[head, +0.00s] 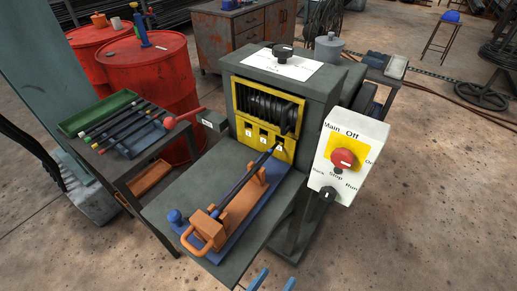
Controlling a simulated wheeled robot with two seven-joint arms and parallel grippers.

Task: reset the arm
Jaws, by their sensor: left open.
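Two blue fingertips of my left gripper (273,283) show at the bottom edge, apart, with nothing visible between them. They are in front of the machine's shelf (165,205); the rest of this gripper is out of frame. The grey capstan machine (338,85) has a dark ribbed drum (265,107) behind a yellow frame. A lever with a red ball knob (170,123) sticks out on its left side. On the shelf, an orange holder (240,205) on a blue base carries a dark rod pointing at the yellow panel. My right gripper is not in view.
A white control box (350,150) with a red knob (342,158) hangs on the machine's right. A side table holds a green tray (98,113) and several rods. Red barrels (150,75) stand behind.

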